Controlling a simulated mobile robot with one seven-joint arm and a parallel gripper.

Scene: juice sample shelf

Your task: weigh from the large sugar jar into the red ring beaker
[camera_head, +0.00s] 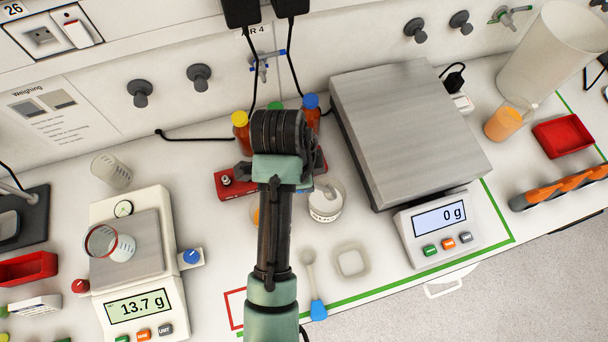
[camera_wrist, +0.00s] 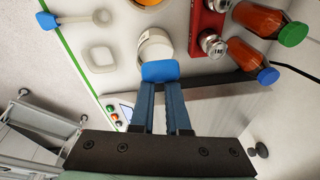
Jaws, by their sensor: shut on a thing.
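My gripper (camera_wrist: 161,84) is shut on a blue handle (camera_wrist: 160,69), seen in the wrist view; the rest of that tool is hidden. The handle overlaps the edge of a round white-walled jar (camera_wrist: 155,45), and I cannot tell whether the tool is inside. In the head view this labelled jar (camera_head: 325,205) holds white material and stands right of my arm, which hides my fingertips there. The red ring beaker (camera_head: 122,248) stands on the small balance (camera_head: 148,232) at the left, whose display reads 13.7 g.
A blue-handled spoon (camera_head: 318,309) and a square dish (camera_head: 351,261) lie in front. A large scale (camera_head: 408,130) reading 0 g stands right. Capped orange bottles (camera_head: 241,130) and a red rack (camera_head: 230,187) stand behind. An empty beaker (camera_head: 112,170) stands behind the balance.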

